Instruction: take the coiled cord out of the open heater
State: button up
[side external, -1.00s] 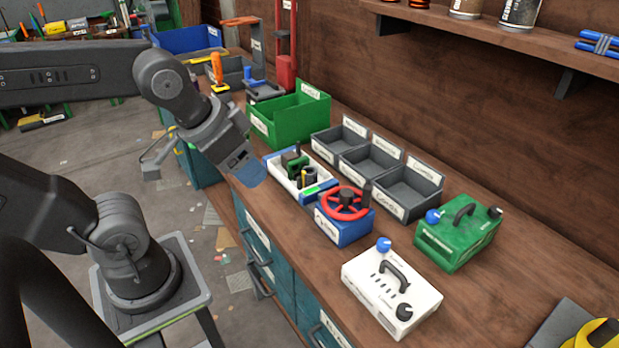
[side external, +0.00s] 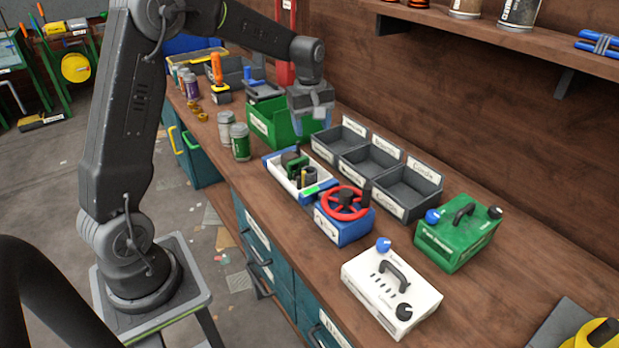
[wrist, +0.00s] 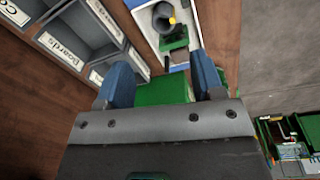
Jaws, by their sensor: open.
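The open heater (side external: 315,190) is a low white box with a blue base on the bench, its top off. Inside are a green part (side external: 292,160) and dark round parts. In the wrist view the heater (wrist: 148,42) shows at the top, with a dark grey round part (wrist: 163,18) and a green part (wrist: 174,40) inside. I cannot tell which part is the coiled cord. My gripper (side external: 312,112) is open and empty above the green bin, behind the heater. In the wrist view its blue fingers stand apart (wrist: 162,78).
The green bin (side external: 262,125) is below my gripper. Three grey bins (side external: 412,207) stand right of the heater. A blue box with a red wheel (side external: 345,203), a white box (side external: 385,300) and a green box (side external: 462,240) are nearer. Cans (side external: 240,142) stand left.

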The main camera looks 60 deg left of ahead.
aim_at(310, 170)
jog(key=a+f+n, duration=0.1)
jog(key=f, duration=0.5)
jog(key=w+a+f+n, duration=0.1)
jog(key=f, duration=0.5)
jog(key=w+a+f, duration=0.1)
jog(key=a+f, duration=0.1)
jog(key=f, duration=0.5)
jog(key=shift+f+n+g, duration=0.1)
jog(key=shift+n+g, duration=0.3)
jog(key=c, duration=0.7)
